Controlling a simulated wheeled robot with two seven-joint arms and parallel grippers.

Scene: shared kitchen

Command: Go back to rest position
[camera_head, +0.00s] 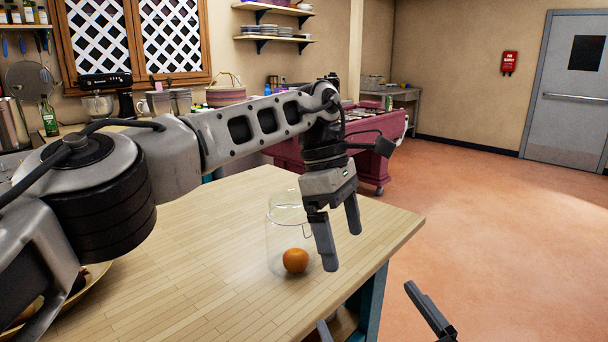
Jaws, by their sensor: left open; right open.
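My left arm reaches across the table from the left. My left gripper (342,250) points down, open and empty, with its fingers apart. It appears just right of a clear glass jar (278,238) on the wooden table (210,255). An orange fruit (295,260) shows through the glass at the bottom of the jar. One finger overlaps the jar's right edge in the picture; I cannot tell if they touch. My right gripper (366,306) shows only its fingers at the bottom edge. They are wide apart with nothing seen between them.
A bowl (92,284) sits at the table's left, partly hidden by my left arm. The table's right edge (400,246) lies near both grippers. A dark red cart (290,152) stands behind my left forearm. The floor (500,240) on the right is clear up to a grey door (575,95).

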